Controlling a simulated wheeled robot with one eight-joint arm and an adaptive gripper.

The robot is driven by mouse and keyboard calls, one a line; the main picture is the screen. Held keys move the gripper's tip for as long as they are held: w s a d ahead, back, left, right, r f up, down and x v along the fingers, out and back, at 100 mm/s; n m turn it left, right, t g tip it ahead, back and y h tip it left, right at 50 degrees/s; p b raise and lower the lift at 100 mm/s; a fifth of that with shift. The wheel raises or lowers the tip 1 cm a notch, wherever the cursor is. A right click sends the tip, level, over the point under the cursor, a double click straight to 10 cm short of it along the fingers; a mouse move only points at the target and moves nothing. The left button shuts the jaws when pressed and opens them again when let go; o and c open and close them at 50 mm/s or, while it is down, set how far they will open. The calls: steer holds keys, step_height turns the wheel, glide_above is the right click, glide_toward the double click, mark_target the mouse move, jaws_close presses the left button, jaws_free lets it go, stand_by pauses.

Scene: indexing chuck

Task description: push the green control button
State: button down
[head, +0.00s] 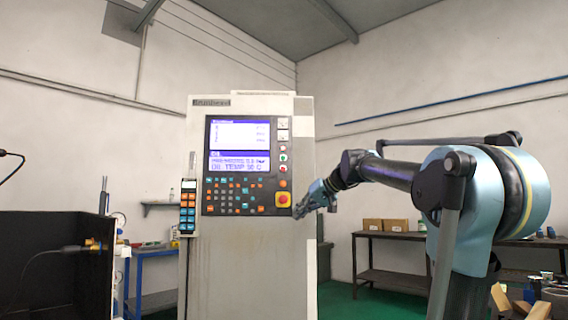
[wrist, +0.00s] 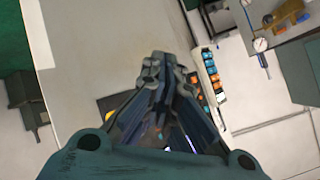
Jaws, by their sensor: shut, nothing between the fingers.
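The control panel (head: 240,165) is a dark board on the front of a tall pale cabinet. A small green button (head: 283,157) shows in the column of small buttons to the right of its screen, with red-looking ones close by. My gripper (head: 300,212) is shut and empty, to the right of and below the panel's lower right corner. The wrist view also shows my gripper (wrist: 157,62) with its fingers together. There, my fingers hide most of the dark panel, and I cannot make out the green button.
A red knob on a yellow plate (head: 283,199) sits at the panel's lower right, close to my gripper. A narrow keypad (head: 188,208) hangs left of the panel. A dark bench (head: 390,238) with boxes stands at the right. A black enclosure (head: 50,265) is at the left.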

mark_target(284, 158)
steer(key=w+a+r+t+y, duration=0.1)
steer(key=w+a+r, duration=0.1)
steer(key=w+r, duration=0.3)
steer(key=w+a+r+t+y, duration=0.1)
steer(key=w+r, duration=0.3)
steer(key=r, duration=0.6)
steer(key=w+a+r+t+y, duration=0.1)
steer(key=w+a+r, duration=0.2)
steer(key=w+r, duration=0.2)
step_height(284, 158, up, 4)
steer(key=shift+w+f+m+y, duration=0.2)
steer(key=shift+w+m+y, duration=0.1)
steer(key=shift+w, duration=0.05)
steer(key=shift+w, duration=0.15)
steer(key=shift+w+a, duration=0.2)
steer(key=shift+w, duration=1.2)
steer(key=shift+w+a, duration=0.15)
steer(key=shift+w, duration=1.3)
steer(key=shift+w+a, duration=0.2)
steer(key=shift+w, duration=1.2)
steer(key=shift+w, duration=0.15)
steer(key=shift+w, duration=0.2)
steer(key=shift+w+a, duration=0.1)
steer(key=shift+w, duration=0.4)
steer(key=shift+s, duration=0.9)
